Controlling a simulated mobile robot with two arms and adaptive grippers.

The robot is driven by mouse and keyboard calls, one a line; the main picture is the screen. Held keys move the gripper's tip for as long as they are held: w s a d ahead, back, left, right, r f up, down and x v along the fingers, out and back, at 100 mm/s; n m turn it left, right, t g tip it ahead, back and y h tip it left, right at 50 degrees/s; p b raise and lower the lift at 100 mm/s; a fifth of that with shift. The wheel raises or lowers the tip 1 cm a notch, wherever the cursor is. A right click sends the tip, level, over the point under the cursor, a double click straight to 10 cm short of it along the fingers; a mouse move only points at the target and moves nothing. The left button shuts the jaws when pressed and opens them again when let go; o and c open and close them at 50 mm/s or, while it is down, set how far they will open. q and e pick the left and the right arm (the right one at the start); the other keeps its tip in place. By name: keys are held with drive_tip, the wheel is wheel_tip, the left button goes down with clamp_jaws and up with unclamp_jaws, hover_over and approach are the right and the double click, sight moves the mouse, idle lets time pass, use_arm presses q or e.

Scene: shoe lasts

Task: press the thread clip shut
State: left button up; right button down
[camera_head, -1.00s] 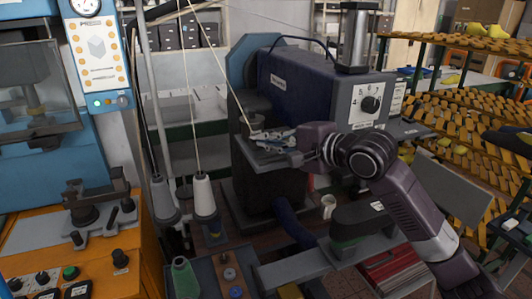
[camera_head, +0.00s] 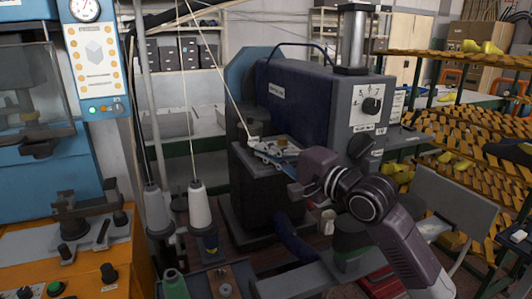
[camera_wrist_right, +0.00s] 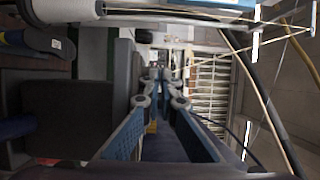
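My right gripper (camera_head: 263,150) reaches from the right over the small ledge at the front of the dark blue machine (camera_head: 300,100). Its fingers lie close to the end of a pale thread. A small white part (camera_head: 253,141) sits where the thread ends, at the fingertips; it may be the thread clip, but it is too small to tell whether it is open or shut. In the right wrist view the fingers of my right gripper (camera_wrist_right: 159,76) run together to nearly touching tips, with nothing clearly held between them. My left gripper is not in view.
White thread cones (camera_head: 200,207) stand left of the machine, with thread running up from them. An orange bench (camera_head: 70,250) with knobs is at the left. A rack of shoe lasts (camera_head: 460,135) fills the right.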

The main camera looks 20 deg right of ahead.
drive_tip(key=c, duration=2.7)
unclamp_jaws()
drive_tip(key=shift+f, duration=0.1)
drive_tip(key=o, duration=0.5)
drive_tip(key=shift+s, duration=0.1)
drive_tip(key=shift+c, duration=0.2)
drive_tip(key=shift+a+f, duration=0.1)
drive_tip(key=shift+f, duration=0.05)
drive_tip(key=shift+s+f, duration=0.1)
drive_tip(key=shift+s, duration=0.15)
drive_tip(key=v, duration=0.6)
drive_tip(key=shift+d, duration=0.35)
drive_tip(key=shift+s+d+r, duration=0.2)
drive_tip(key=shift+s+r, duration=0.2)
drive_tip(key=shift+s, duration=0.3)
